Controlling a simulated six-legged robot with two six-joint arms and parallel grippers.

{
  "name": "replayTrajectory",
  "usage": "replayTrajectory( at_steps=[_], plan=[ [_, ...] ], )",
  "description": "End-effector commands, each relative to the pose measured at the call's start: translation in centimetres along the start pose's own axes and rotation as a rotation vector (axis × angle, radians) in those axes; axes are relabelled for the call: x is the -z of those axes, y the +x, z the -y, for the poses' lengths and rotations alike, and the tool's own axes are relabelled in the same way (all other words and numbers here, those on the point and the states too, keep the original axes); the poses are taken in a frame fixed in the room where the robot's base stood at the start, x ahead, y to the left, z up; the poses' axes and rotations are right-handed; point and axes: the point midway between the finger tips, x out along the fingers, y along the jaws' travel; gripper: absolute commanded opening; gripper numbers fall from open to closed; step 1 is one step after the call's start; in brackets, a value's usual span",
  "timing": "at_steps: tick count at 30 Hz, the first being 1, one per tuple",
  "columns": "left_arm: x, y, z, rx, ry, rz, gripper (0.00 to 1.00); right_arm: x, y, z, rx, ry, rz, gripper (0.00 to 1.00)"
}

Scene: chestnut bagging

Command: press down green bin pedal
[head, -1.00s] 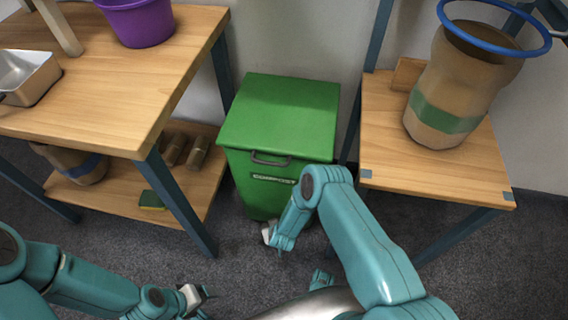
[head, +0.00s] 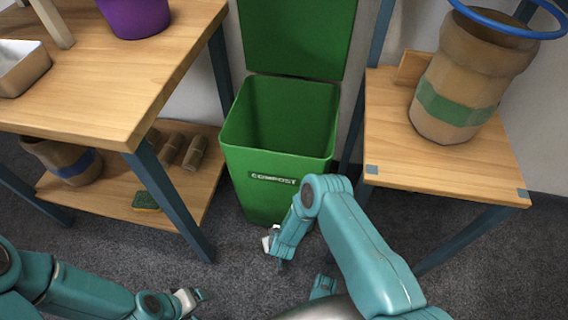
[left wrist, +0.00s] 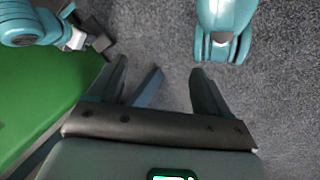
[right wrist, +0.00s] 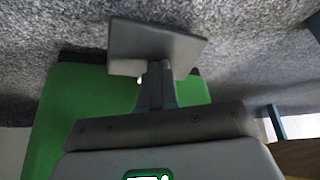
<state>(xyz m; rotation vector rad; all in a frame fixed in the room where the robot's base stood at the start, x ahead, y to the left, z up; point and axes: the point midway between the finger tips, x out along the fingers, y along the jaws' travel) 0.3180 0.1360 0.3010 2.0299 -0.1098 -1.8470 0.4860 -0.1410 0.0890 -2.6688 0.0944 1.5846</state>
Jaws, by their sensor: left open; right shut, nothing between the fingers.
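The green compost bin (head: 262,185) stands on the floor between two tables with its lid (head: 297,38) raised. In the right wrist view, a flat grey pedal plate (right wrist: 150,40) sticks out at the base of the bin (right wrist: 75,110). My right gripper (head: 271,241) is shut and empty, low at the bin's front. Its fingers (right wrist: 156,72) meet the plate in the right wrist view, and the contact itself is partly hidden. The dark pedal (left wrist: 96,33) also shows in the left wrist view beside the right gripper. My left gripper (head: 196,298) is open and empty above the floor, away from the bin.
A wooden table (head: 110,95) with a metal pan (head: 22,68) and purple bucket (head: 138,18) stands at left. Its lower shelf holds a sack, brown rolls and a sponge (head: 146,201). The right table (head: 440,170) holds a sack (head: 460,80) under a blue ring (head: 510,30).

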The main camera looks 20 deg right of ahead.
Motion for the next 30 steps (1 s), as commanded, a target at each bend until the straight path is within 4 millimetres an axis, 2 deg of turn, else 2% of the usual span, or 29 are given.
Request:
replayTrajectory(
  at_steps=[14,30],
  plan=[
    [-0.1,-0.3,-0.1,0.0,-0.001,0.003,0.78,0.2,-0.3,0.0,0.0,0.0,-0.001,0.0],
    [-1.8,-4.4,-1.9,0.0,0.005,0.062,0.78,3.0,-5.3,0.0,0.0,-0.001,-0.001,0.0]
  ],
)
